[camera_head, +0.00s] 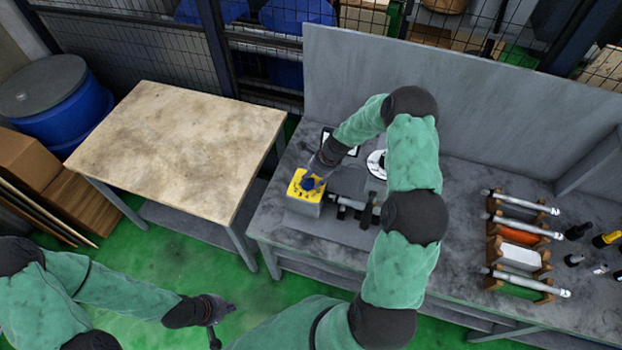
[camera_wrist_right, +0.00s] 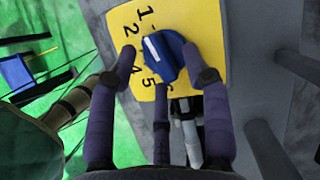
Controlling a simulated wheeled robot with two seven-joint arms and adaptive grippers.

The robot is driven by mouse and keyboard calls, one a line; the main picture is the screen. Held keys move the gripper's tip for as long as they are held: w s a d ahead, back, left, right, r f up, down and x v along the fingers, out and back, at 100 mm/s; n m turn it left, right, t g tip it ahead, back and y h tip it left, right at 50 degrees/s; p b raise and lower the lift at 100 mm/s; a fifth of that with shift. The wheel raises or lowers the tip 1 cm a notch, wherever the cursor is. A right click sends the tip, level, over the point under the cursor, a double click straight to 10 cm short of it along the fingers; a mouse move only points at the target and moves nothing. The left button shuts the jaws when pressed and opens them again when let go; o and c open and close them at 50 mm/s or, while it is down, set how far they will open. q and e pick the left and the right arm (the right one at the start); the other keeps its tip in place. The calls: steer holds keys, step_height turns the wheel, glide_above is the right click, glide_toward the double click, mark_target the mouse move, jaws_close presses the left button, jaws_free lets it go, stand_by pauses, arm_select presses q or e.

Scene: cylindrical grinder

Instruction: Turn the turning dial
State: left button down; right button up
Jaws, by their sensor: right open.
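The turning dial is a blue knob (camera_head: 308,183) on a yellow numbered plate (camera_head: 296,192) on top of a grey box at the machine's left end. In the right wrist view the blue knob (camera_wrist_right: 165,60) has a white mark toward the upper left, and the plate (camera_wrist_right: 205,20) shows 1, 2, 4 and 5. My right gripper (camera_head: 316,176) is over the knob. In the right wrist view my right gripper (camera_wrist_right: 159,54) is open, with one finger left of the knob, one close by its right side and a third below. My left gripper (camera_head: 215,318) hangs low, away from the bench.
The grinder stands on a grey bench (camera_head: 462,190) with a tall back panel (camera_head: 440,95). A rack with metal bars (camera_head: 515,250) and several small tools lie to the right. A bare wooden table (camera_head: 180,150) stands left, beside a blue barrel (camera_head: 60,115).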

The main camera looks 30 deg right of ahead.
steer(key=shift+w+f, duration=0.1)
steer(key=shift+f, duration=0.1)
jaws_close()
steer(key=shift+n, duration=0.3)
steer(key=n+g+b, duration=0.1)
steer(key=n, duration=0.2)
steer(key=shift+w+d+y+b, duration=0.1)
steer(key=shift+w+y+b, duration=0.05)
steer(key=shift+y+b, duration=0.15)
steer(key=shift+w+n+g+b, duration=0.1)
steer(key=shift+n+g+b, duration=0.5)
steer(key=shift+n, duration=0.5)
